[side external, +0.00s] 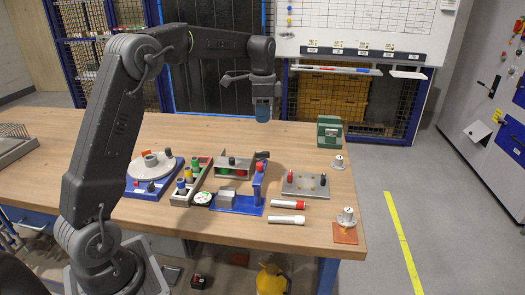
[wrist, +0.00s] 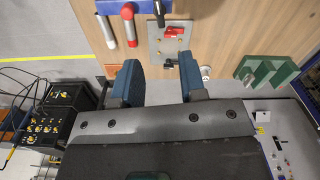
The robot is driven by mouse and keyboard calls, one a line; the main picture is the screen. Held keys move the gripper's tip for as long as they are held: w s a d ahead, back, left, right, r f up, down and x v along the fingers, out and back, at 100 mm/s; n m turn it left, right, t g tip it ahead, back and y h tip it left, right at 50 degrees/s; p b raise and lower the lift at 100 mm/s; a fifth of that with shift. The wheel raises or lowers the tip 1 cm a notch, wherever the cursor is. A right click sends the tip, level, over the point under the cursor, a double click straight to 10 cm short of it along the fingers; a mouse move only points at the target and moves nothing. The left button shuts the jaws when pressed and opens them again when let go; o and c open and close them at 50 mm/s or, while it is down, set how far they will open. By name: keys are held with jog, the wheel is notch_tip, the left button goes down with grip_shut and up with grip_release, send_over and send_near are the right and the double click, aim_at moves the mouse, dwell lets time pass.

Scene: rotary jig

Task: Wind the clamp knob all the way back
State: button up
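My gripper (side external: 263,110) hangs above the back of the bench, clear of everything on it. In the wrist view its two blue fingertips (wrist: 157,80) are apart with nothing between them. A rotary jig with a light grey disc (side external: 141,166) on a blue base (side external: 155,192) stands on the left of the bench. A blue upright fixture with a red top (side external: 259,168) stands mid-bench. I cannot tell for certain which of these is the clamp knob. The jig is not in the wrist view.
A metal plate (side external: 296,190) with red and black posts, also in the wrist view (wrist: 157,47), lies right of centre. The back of the bench is mostly clear.

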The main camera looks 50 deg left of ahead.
aim_at(263, 155)
notch_tip(263, 155, down, 13)
jog(key=shift+r, duration=0.2)
dwell(0.3)
grip_shut()
